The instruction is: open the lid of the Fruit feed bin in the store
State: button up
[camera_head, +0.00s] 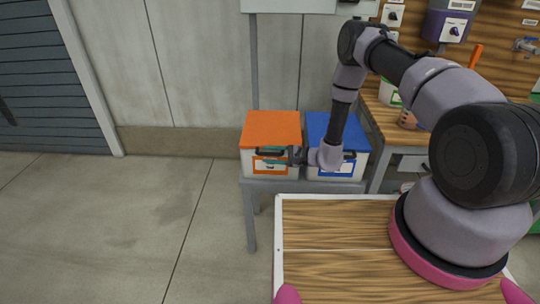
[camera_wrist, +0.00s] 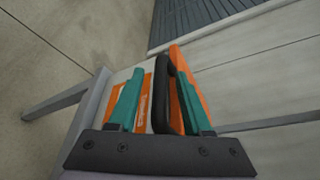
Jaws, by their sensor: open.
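A white bin with an orange lid (camera_head: 272,128) stands on a grey stand, its lid lying shut. Its front has an orange-framed label (camera_wrist: 143,108), too small to read surely. A black handle (camera_wrist: 165,75) sticks out from the lid's front. My gripper (camera_head: 275,157) is at this bin's front, coming in from the right. In the wrist view its two teal fingers (camera_wrist: 159,68) are open, one on each side of the handle. The handle stands between them with gaps showing; I cannot tell whether either finger touches it.
A white bin with a blue lid (camera_head: 318,124) stands close on the right, partly behind my arm. The grey stand (camera_head: 250,215) carries both bins. A wooden workbench (camera_head: 385,125) is further right. The floor on the left is clear.

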grip_shut()
dwell(1.4)
